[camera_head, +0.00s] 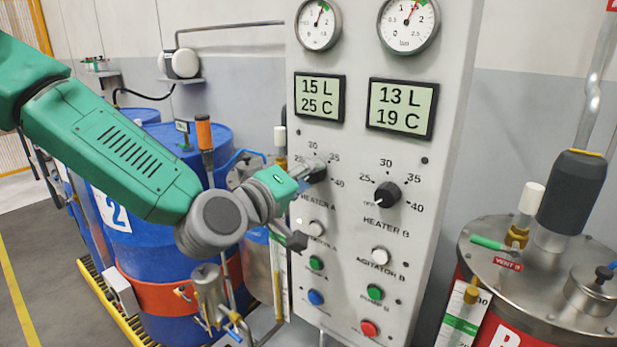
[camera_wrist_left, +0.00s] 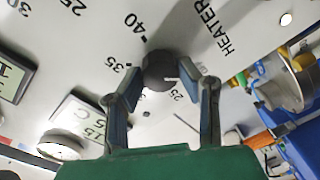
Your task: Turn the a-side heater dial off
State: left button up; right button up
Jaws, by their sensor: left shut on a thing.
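The heater A dial (camera_head: 317,174) is a black knob on the grey control panel, above the HEATER A label. My left gripper (camera_head: 303,171) reaches it from the left and covers part of it. In the left wrist view, the dial (camera_wrist_left: 157,66) sits between the two fingers of my left gripper (camera_wrist_left: 161,74), which is shut on it. The numbers 25, 35 and 40 show around the dial there. I cannot clearly tell where its pointer is. The heater B dial (camera_head: 387,195) is free, with its white mark toward OFF at the lower left. My right gripper is not in view.
The panel (camera_head: 350,155) also carries displays reading 15 L 25 C (camera_head: 319,97) and 13 L 19 C (camera_head: 402,108), gauges above and buttons below. Blue drums (camera_head: 150,255) stand behind my left arm. A metal vessel (camera_head: 540,275) stands at the right.

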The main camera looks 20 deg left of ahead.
pick_arm(q)
jog(key=shift+f, duration=0.15)
jog(key=o, duration=1)
jog(key=shift+o, duration=0.7)
jog(key=shift+w+a, duration=0.1)
jog(key=shift+w, duration=0.05)
jog(key=v, duration=0.7)
jog(key=shift+s+a, duration=0.15)
jog(key=shift+s, duration=0.1)
jog(key=shift+f, duration=0.15)
